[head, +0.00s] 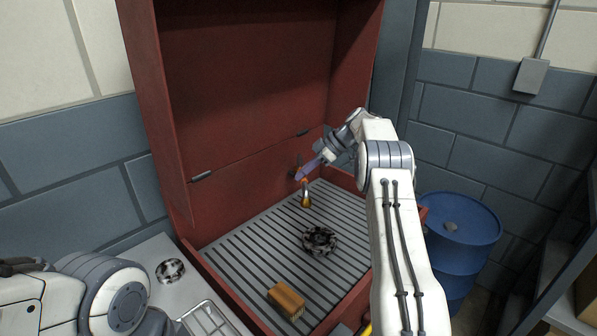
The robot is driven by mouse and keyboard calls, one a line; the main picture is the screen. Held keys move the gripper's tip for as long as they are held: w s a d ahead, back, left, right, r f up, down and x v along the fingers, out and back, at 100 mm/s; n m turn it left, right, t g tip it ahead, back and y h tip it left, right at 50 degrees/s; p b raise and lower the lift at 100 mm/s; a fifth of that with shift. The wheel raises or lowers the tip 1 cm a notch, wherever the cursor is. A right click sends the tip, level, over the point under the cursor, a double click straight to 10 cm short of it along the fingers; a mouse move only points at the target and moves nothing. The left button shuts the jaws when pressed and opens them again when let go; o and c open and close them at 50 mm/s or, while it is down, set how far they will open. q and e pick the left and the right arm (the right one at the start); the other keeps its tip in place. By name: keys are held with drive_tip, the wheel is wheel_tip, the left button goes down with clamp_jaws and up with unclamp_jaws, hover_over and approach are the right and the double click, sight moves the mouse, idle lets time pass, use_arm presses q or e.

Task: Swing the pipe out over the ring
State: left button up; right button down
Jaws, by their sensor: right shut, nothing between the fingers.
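The pipe (306,198) is a small brass-coloured spout at the back of the slatted grate, below a fitting on the red back wall. A dark, toothed ring (320,241) lies flat on the grate, nearer to me and a little to the right of the pipe. My right gripper (302,174) is at the upper end of the pipe, its fingers shut with nothing between them. They partly hide the fitting, and I cannot tell whether they touch the pipe. My left arm shows at the lower left, but its gripper is out of view.
The red casing (160,110) stands open, with tall walls around the grate (235,246). A brush (286,299) lies on the grate's near part. Another ring (171,270) lies on the left counter. A blue barrel (462,235) stands to the right.

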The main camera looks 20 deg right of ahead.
drive_tip(key=d, duration=0.1)
drive_tip(key=d+p, duration=0.1)
drive_tip(key=d, duration=0.1)
drive_tip(key=shift+s+d, duration=0.3)
drive_tip(key=shift+s, duration=0.05)
drive_tip(key=shift+d, duration=0.3)
drive_tip(key=p+v, duration=0.5)
drive_tip(key=v, duration=0.4)
drive_tip(key=shift+s+r, duration=0.15)
drive_tip(key=shift+r, duration=0.4)
drive_tip(key=shift+a, duration=0.1)
